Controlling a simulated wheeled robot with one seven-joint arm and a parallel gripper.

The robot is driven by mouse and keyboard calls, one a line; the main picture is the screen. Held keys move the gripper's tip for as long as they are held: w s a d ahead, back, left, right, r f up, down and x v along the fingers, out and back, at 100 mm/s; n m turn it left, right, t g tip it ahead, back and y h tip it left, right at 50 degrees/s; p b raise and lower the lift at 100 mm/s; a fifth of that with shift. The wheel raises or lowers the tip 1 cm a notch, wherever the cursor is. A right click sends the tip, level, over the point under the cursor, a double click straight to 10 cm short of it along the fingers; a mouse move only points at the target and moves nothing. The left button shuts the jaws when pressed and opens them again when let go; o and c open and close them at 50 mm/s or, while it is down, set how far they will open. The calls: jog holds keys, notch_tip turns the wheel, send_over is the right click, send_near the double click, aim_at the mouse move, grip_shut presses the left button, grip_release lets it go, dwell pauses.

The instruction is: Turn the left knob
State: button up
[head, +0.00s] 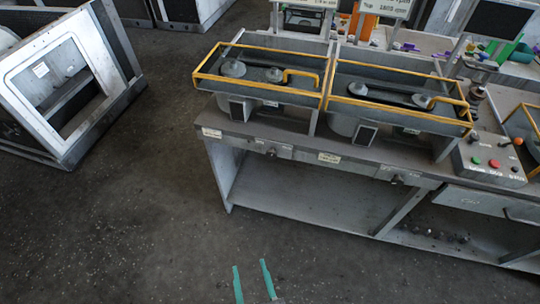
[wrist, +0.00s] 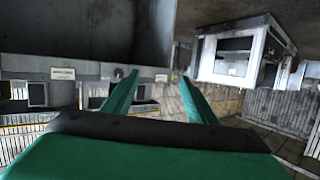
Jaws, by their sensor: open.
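The left knob (head: 271,152) is a small dark knob on the front edge of the grey workbench (head: 300,152), between two pale labels. A second, right knob (head: 397,179) sits further along the same edge. My gripper (head: 249,264) shows as two teal fingers at the bottom of the head view, in front of the bench and apart from both knobs. In the wrist view, the fingers of my gripper (wrist: 160,76) are spread with nothing between them. A small round dark knob (wrist: 118,73) shows just left of the left fingertip, seemingly the left one.
Two yellow-railed blower units (head: 325,100) stand on the bench. A control box (head: 490,158) with coloured buttons is at the right. A white-framed housing (head: 75,85) stands on the floor at left. The floor (head: 130,230) before the bench is clear.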

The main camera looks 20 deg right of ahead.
jog(key=w+d+m+h, duration=0.1)
jog(key=w+d, duration=0.2)
jog(key=w, duration=0.5)
jog(key=m+g+h, duration=0.3)
jog(key=m+h, duration=0.2)
jog(key=m, duration=0.2)
send_near(271, 155)
jog(key=x, duration=0.7)
jog(key=shift+w+d+f, duration=0.2)
jog(key=shift+d+f, duration=0.05)
jog(key=shift+f, duration=0.05)
jog(key=shift+w+d+f, duration=0.2)
jog(key=shift+w, duration=0.25)
jog(key=c, duration=1.1)
jog(key=shift+o, duration=0.2)
jog(key=shift+n, duration=0.3)
